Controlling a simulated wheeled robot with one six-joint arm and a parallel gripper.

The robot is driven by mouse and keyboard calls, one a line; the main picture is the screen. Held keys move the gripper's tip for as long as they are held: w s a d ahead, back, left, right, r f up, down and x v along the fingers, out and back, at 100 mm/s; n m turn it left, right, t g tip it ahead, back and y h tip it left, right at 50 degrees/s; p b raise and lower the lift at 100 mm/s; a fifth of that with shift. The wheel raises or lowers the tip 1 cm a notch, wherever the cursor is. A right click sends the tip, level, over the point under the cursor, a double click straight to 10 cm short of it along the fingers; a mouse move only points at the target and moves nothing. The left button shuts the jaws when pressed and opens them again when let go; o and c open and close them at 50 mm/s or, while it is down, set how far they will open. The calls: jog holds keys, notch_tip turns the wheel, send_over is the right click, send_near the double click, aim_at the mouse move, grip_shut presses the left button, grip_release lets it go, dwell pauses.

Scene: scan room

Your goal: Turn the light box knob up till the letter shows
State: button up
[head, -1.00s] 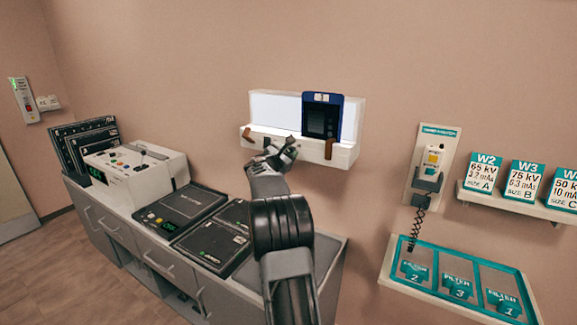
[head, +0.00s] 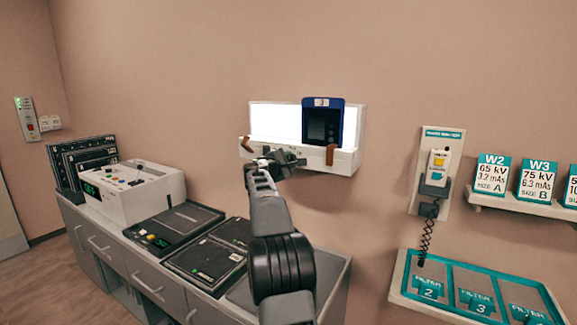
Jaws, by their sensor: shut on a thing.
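The light box (head: 273,123) hangs on the wall, its panel glowing bright white. A dark film in a blue frame (head: 338,105) stands upright against its right part, with a small white tag at the top. I cannot make out a letter on the film. My gripper (head: 272,160) is at the light box's front ledge, left of the film, and is shut on the knob, which my fingers hide.
A grey counter (head: 105,248) below carries a control console (head: 125,190) and dark flat cassettes (head: 175,228). On the right are a wall handset (head: 437,165) with a coiled cord, a teal filter tray (head: 455,258) and a shelf of cards (head: 492,175).

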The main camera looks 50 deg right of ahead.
dwell(0.4)
jog(key=o, duration=0.9)
jog(key=shift+a, duration=0.1)
jog(key=b+v, duration=0.3)
jog(key=v, duration=1)
jog(key=shift+a, duration=0.35)
